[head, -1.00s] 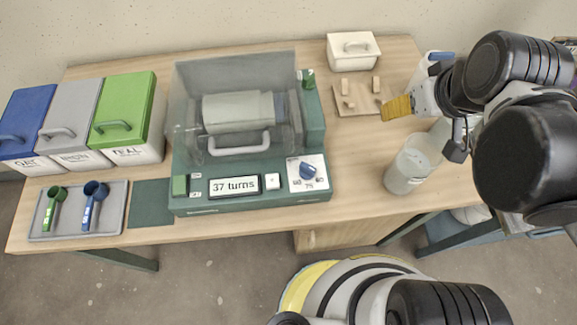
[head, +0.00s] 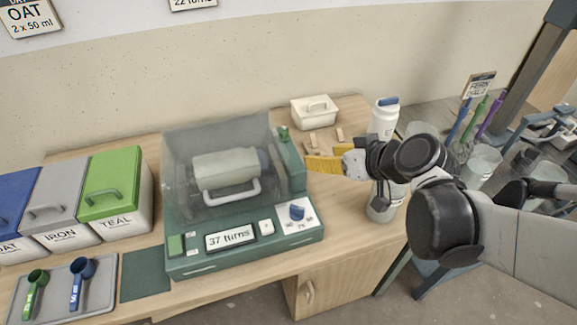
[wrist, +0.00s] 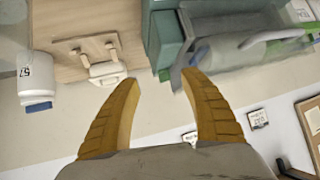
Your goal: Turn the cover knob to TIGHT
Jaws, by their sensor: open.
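The green machine (head: 245,255) stands on the table with a clear cover (head: 185,145) over a pale drum (head: 225,165). A small green knob (head: 283,132) sits at the back of its right housing, likely the cover knob. Its setting is too small to read. A blue dial knob (head: 297,212) sits on the front panel. My gripper (head: 309,164) is just right of the housing, apart from the green knob and empty. In the wrist view its yellow fingers (wrist: 160,80) are spread wide, with the green housing (wrist: 168,40) beyond them.
A white lidded box (head: 314,110) stands behind my gripper, with small wooden pieces near it. A white bottle (head: 383,118) and a clear jar (head: 380,205) are to the right. Blue, grey and green (head: 112,180) bins stand left, behind a scoop tray (head: 100,290).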

